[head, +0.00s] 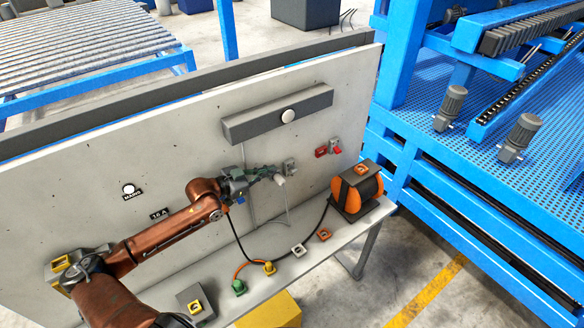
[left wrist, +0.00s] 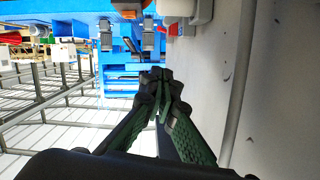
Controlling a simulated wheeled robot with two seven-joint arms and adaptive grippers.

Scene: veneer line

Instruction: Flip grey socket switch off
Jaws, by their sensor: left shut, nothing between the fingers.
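The grey socket (head: 289,166) is mounted on the upright white panel, with a pale cylindrical part below it. It shows at the top of the left wrist view (left wrist: 201,11), cut off by the frame edge. My left gripper (head: 274,173) is in front of the panel, just left of the socket, with its green-sided fingers together and empty. In the left wrist view the fingertips (left wrist: 165,76) meet, with the socket beyond them. Whether they touch it, and the switch's position, I cannot tell. My right gripper is not in view.
Red sockets (head: 321,151) sit right of the grey one. A grey box (head: 270,118) is above. The shelf holds an orange cable reel (head: 352,196), a yellow plug (head: 269,268), a green plug (head: 239,287) and a black cable. Blue machinery (head: 440,150) stands to the right.

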